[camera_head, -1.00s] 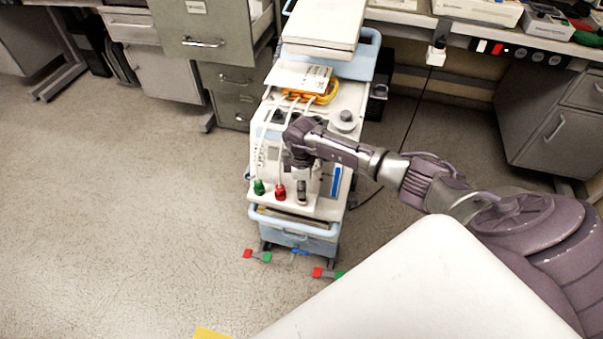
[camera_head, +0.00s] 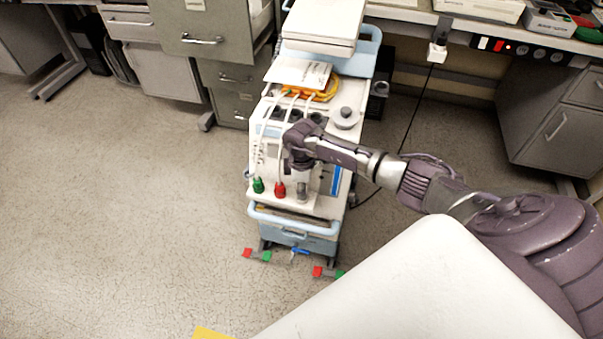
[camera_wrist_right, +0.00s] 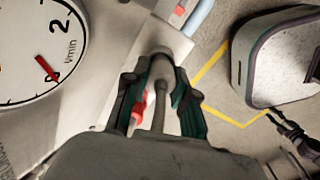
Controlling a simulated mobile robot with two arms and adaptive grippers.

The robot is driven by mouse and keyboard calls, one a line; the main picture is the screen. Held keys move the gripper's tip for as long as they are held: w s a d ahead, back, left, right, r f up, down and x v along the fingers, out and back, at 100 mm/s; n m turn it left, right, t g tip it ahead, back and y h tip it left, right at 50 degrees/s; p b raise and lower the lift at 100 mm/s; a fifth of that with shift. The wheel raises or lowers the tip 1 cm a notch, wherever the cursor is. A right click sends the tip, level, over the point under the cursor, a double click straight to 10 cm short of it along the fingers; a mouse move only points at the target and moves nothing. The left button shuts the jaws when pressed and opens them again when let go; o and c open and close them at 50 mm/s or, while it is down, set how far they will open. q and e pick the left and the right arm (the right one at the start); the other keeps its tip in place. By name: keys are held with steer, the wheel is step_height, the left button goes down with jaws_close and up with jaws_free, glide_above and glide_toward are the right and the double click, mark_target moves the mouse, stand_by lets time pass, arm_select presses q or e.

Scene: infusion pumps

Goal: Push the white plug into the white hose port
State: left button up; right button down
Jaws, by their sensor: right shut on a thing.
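The plug's far end is at or close to the white panel. The white hose port is hidden by plug and gripper, so I cannot tell how deep the plug sits. My left gripper is not in view.
A round gauge (camera_wrist_right: 35,50) is beside the gripper in the wrist view. Red-green pedals (camera_head: 257,255) lie at the cart's foot. Open floor (camera_head: 120,220) is to the left.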

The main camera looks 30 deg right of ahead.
steer(key=shift+f+b, duration=0.35)
steer(key=shift+f, duration=0.25)
steer(key=shift+s+a+f, duration=0.1)
steer(key=shift+s+f, duration=0.05)
steer(key=c, duration=0.9)
jaws_free()
steer(key=shift+f, duration=0.2)
steer(key=shift+o, duration=0.2)
steer(key=shift+r, duration=0.1)
